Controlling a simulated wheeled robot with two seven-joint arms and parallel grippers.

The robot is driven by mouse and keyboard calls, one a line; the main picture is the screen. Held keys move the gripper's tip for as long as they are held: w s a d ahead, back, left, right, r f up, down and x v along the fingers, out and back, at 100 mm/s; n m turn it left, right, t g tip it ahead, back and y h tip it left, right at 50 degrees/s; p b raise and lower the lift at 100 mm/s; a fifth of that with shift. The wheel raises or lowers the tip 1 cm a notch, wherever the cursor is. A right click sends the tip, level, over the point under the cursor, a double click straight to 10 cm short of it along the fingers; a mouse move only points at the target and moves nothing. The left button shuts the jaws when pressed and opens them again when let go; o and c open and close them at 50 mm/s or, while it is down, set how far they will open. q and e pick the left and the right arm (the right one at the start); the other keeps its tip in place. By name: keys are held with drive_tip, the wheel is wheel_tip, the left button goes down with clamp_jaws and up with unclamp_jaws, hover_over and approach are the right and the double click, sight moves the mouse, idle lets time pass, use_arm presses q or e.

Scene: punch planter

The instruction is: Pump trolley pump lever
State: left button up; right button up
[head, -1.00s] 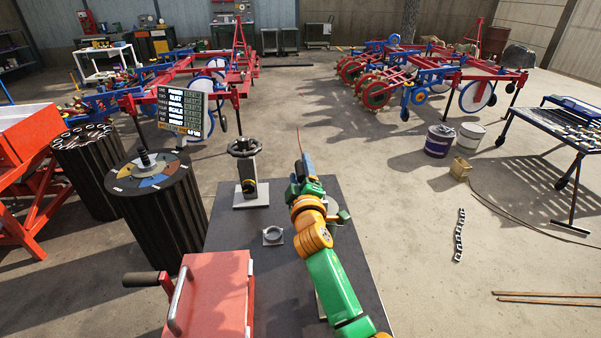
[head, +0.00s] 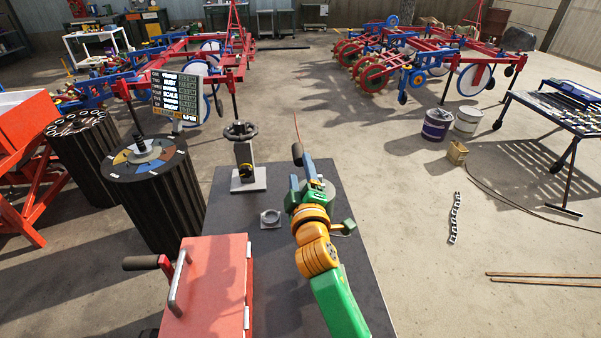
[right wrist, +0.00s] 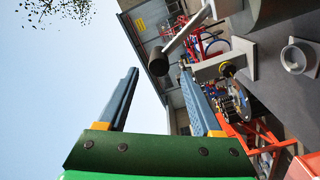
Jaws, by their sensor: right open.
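The pump lever shows in the right wrist view as a black grip (right wrist: 158,61) on a grey metal bar (right wrist: 187,34). In the head view its black grip (head: 297,154) stands just beyond my right gripper's fingers. My right gripper (head: 302,182) is open over the dark trolley top (head: 225,215). In the right wrist view its two blue fingers (right wrist: 163,82) are spread, with the grip ahead of and between them, apparently not held. The lever's base is mostly hidden behind my right gripper and arm. My left gripper is not in view.
A valve wheel on a stand (head: 240,132) and a grey ring (head: 270,217) are on the trolley top left of my arm. A red box (head: 215,280) with a metal handle is at the front.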

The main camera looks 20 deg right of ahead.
sight(300, 163)
drive_tip(key=n+p, duration=0.1)
drive_tip(key=n, duration=0.3)
drive_tip(key=n+p, duration=0.1)
drive_tip(key=n, duration=0.3)
drive_tip(key=n+p, duration=0.1)
drive_tip(key=n, duration=0.4)
drive_tip(key=shift+s+a+r, duration=0.1)
drive_tip(key=shift+s+r, duration=0.15)
drive_tip(key=shift+r, duration=0.05)
drive_tip(key=n, duration=0.4)
drive_tip(key=shift+s+f+n+p, duration=0.1)
drive_tip(key=shift+s+n+p, duration=0.1)
drive_tip(key=shift+n+p, duration=0.2)
drive_tip(key=n, duration=0.4)
drive_tip(key=shift+s+d+f, duration=0.15)
drive_tip(key=shift+d+f, duration=0.05)
drive_tip(key=x, duration=0.7)
drive_tip(key=shift+f+b, duration=0.1)
drive_tip(key=shift+b, duration=0.25)
clamp_jaws()
